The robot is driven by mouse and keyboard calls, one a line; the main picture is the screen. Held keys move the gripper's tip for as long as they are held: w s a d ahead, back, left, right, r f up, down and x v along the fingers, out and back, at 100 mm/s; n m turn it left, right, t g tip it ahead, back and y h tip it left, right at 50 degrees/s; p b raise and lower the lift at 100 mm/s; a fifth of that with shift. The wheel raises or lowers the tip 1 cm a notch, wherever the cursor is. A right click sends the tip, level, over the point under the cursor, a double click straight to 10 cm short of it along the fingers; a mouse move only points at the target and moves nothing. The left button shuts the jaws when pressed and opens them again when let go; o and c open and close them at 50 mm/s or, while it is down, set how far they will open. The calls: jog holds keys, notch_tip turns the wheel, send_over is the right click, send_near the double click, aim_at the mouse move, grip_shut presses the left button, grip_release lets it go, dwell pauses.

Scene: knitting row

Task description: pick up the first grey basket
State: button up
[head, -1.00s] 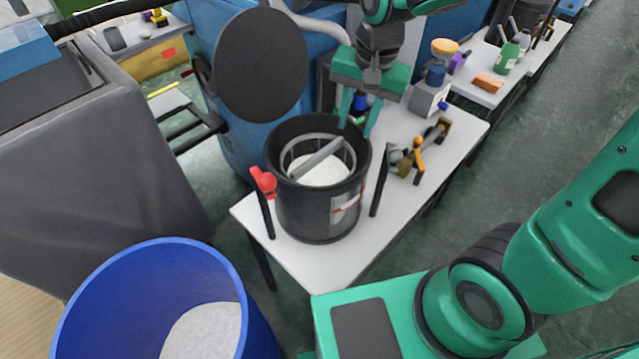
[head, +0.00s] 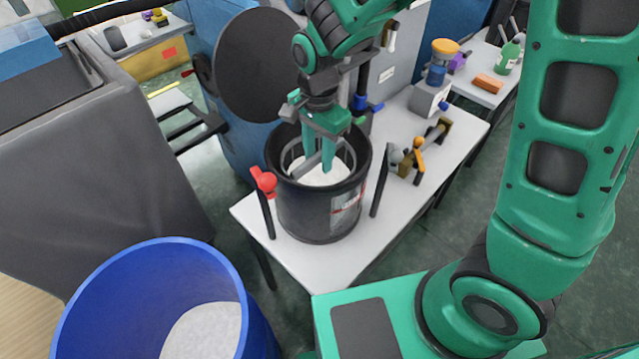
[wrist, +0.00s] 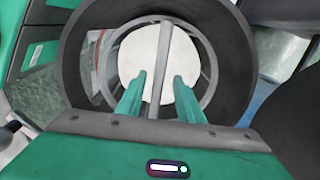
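A grey basket (head: 290,158) sits inside a black bucket (head: 310,212), with white material in its bottom. In the wrist view the basket (wrist: 209,70) shows as a grey ring with a straight handle bar (wrist: 164,50) across its middle. My gripper (head: 319,160) points down into the bucket's mouth. In the wrist view my gripper (wrist: 159,76) is open, with one green finger on each side of the bar. A gap shows between each finger and the bar. The fingers and palm hide the near part of the basket.
The bucket stands on a white table (head: 400,205) with dark posts and a red clamp (head: 264,181) close by. Tools (head: 415,155) lie to its right. A large blue barrel (head: 150,305) stands front left. A dark round lid (head: 262,66) rises behind.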

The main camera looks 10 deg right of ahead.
notch_tip(320, 180, down, 5)
jog(key=shift+s+f, duration=0.1)
jog(key=shift+f, duration=0.05)
jog(key=shift+c, duration=0.4)
grip_shut()
